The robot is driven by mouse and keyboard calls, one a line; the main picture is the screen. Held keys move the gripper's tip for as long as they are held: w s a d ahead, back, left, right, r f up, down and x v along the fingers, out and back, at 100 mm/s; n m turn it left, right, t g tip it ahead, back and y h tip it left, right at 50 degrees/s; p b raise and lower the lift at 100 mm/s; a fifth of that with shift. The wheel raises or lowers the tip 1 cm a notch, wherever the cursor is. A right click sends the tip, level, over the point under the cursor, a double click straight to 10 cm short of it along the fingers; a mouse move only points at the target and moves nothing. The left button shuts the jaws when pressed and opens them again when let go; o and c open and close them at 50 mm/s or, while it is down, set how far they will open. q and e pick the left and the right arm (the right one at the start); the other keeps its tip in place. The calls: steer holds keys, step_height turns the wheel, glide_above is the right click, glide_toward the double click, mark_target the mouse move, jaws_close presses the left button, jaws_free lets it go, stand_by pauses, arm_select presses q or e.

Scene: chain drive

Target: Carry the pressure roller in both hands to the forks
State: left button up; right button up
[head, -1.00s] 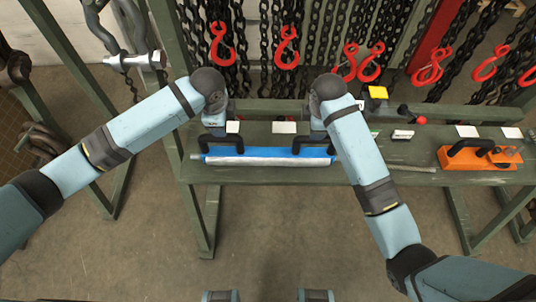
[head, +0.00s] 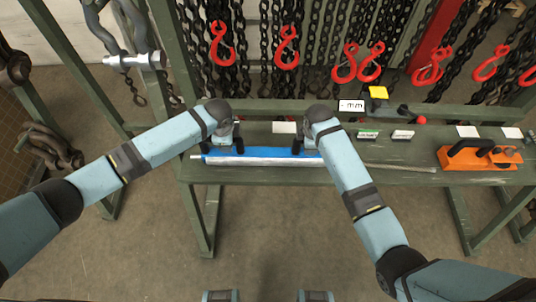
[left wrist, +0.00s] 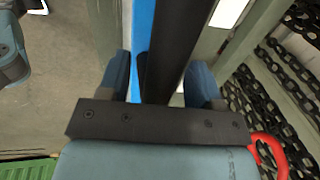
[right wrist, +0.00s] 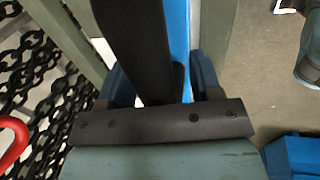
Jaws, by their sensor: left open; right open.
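The pressure roller (head: 262,161) is a long pale cylinder with a blue bar along it, lying level on the green bench. Its two black handles show in the left wrist view (left wrist: 172,40) and the right wrist view (right wrist: 138,45). My left gripper (left wrist: 155,78) is open, its blue fingers on either side of the left handle. My right gripper (right wrist: 163,82) is open, its fingers on either side of the right handle. Whether the fingers touch the handles, I cannot tell. In the head view my grippers partly hide the handles. I cannot clearly make out the forks.
The green bench (head: 400,174) also bears an orange tool (head: 478,158) at right and small labels. Red hooks (head: 286,47) and chains hang behind. A silver pin through grey links (head: 135,61) is at upper left. Open floor (head: 290,235) lies in front.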

arm_select(q)
jaws_close()
arm_select(e)
jaws_close()
stand_by(1.0)
arm_select(q)
steer(key=shift+w+r, duration=0.15)
steer(key=shift+r, duration=0.1)
arm_select(e)
steer(key=shift+w+r, duration=0.15)
steer(key=shift+r, duration=0.1)
